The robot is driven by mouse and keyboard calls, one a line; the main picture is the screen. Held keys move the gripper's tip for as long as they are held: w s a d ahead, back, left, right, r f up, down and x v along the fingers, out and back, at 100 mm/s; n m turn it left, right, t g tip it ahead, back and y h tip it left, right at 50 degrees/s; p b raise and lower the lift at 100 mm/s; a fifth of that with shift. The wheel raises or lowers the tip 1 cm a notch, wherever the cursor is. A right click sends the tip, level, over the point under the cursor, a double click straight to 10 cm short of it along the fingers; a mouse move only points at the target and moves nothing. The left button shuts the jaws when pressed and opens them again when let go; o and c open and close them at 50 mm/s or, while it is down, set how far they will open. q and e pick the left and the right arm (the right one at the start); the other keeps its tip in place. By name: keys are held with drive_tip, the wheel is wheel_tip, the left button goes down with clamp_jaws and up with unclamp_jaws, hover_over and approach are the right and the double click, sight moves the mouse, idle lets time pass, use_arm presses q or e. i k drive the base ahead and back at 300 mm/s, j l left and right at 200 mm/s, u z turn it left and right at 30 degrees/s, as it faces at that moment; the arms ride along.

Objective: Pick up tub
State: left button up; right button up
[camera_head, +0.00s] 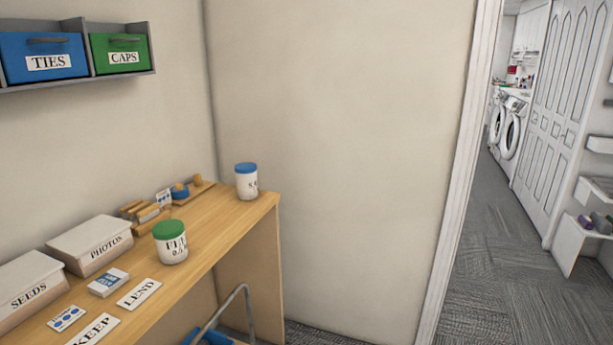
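Two tubs stand upright on the wooden bench top. The nearer white tub with a green lid (171,243) has dark lettering, only partly readable, and stands behind the LEND card. The other white tub with a blue lid (246,182) stands near the bench's far right corner; its lettering is too small to read. Neither of my grippers shows in the head view.
The wooden bench (218,228) also bears boxes marked SEEDS (28,290) and PHOTOS (92,246), and cards marked LEND (139,293) and KEEP (95,329). Wooden pieces (147,215) lie along the wall. A grey bent tube (246,299) rises below. A doorway opens right.

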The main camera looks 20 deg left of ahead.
sight(246, 172)
drive_tip(key=i+l+u, duration=0.1)
drive_tip(key=i+u, duration=0.25)
drive_tip(key=i+l+u, duration=0.3)
drive_tip(key=i, duration=0.25)
drive_tip(key=i+l+u, duration=0.2)
drive_tip(key=i+u, duration=0.15)
drive_tip(key=i, duration=0.1)
